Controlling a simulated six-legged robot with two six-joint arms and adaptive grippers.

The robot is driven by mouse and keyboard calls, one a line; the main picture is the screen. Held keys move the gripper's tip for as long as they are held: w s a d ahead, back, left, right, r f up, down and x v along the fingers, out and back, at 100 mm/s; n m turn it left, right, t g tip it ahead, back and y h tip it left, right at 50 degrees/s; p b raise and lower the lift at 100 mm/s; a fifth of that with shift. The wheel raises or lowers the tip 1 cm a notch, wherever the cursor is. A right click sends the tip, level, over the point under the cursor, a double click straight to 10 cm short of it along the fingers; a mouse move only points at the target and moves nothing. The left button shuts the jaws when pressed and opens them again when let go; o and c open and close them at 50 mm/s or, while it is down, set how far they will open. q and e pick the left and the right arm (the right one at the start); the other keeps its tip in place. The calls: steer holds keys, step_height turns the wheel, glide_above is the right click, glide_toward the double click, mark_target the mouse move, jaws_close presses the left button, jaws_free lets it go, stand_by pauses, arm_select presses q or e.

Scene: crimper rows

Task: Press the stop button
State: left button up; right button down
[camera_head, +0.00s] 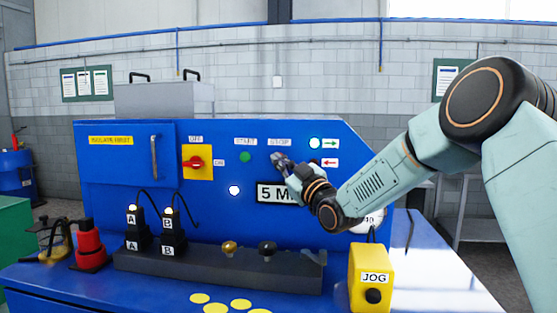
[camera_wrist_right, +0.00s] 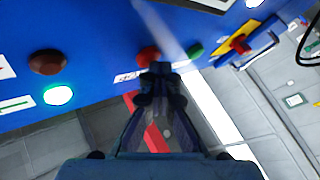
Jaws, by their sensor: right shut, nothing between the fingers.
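The blue machine panel (camera_head: 225,205) carries a STOP label (camera_head: 279,142). My right gripper (camera_head: 280,158) is shut and empty, with its tip just below that label, and it hides the button there. In the right wrist view the red stop button (camera_wrist_right: 148,55) shows just beyond the tip of my right gripper (camera_wrist_right: 160,68), which partly overlaps its edge. I cannot tell whether they touch. The green start button (camera_head: 245,157) is to the left in the head view; it also shows in the wrist view (camera_wrist_right: 195,50). My left gripper is out of view.
A lit green button (camera_head: 315,143) is right of STOP, with a dark red button (camera_wrist_right: 47,62) beside it. A red switch on a yellow plate (camera_head: 197,162) is further left. A yellow JOG box (camera_head: 370,270) stands on the blue table below my right arm.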

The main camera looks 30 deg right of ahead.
steer(key=shift+s+a, duration=0.5)
steer(key=shift+s, duration=0.15)
steer(key=shift+s+a, duration=0.75)
steer(key=shift+s, duration=0.25)
steer(key=shift+s+a, duration=0.75)
steer(key=shift+s, duration=0.2)
